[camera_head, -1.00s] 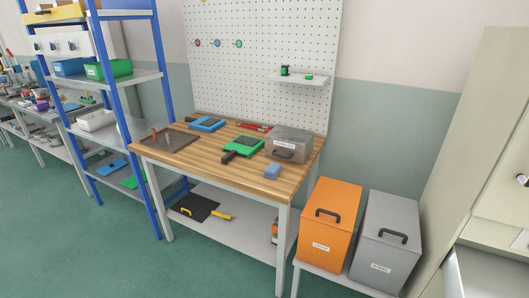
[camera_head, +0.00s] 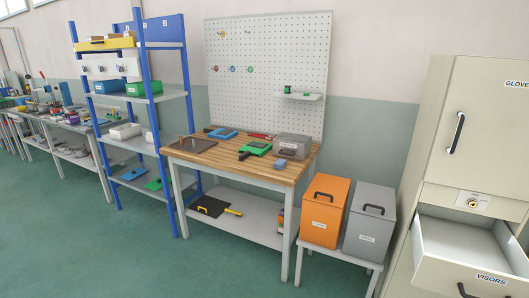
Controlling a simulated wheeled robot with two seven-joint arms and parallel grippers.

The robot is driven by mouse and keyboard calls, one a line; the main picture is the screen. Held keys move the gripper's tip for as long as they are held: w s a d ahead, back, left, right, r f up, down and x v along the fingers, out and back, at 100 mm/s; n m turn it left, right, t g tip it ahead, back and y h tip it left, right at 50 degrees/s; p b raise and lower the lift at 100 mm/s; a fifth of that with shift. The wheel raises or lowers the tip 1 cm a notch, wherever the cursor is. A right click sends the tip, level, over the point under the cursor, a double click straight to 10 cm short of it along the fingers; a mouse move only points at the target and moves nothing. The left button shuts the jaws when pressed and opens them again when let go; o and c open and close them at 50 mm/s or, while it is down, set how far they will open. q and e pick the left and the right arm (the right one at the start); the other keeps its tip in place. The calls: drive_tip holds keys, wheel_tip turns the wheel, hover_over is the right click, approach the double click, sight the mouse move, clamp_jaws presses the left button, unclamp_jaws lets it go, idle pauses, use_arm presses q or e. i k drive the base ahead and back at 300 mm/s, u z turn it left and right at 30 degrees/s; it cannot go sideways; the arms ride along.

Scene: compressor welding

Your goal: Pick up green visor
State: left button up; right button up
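A green visor (camera_head: 257,149) lies flat on the wooden workbench (camera_head: 206,157), with a dark window and a dark handle pointing to the front left. A similar blue visor (camera_head: 222,133) lies behind it to the left. A grey box (camera_head: 293,147) stands just right of the green visor. An open drawer labelled VISORS (camera_head: 482,277) sticks out of the cream cabinet (camera_head: 470,130) at the right; the part of its inside that shows looks empty. Neither of my grippers is in view.
An orange box (camera_head: 325,212) and a grey box (camera_head: 369,222) stand on a low table right of the workbench. A blue-framed shelf rack (camera_head: 161,119) stands at its left. A small blue block (camera_head: 281,163) lies near the bench's front edge. The green floor in front is clear.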

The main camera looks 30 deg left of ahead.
sight(257, 148)
drive_tip(key=u, duration=0.55)
drive_tip(key=i, duration=0.55)
drive_tip(key=u, duration=0.9)
drive_tip(key=i, duration=1.6)
drive_tip(key=z, duration=0.8)
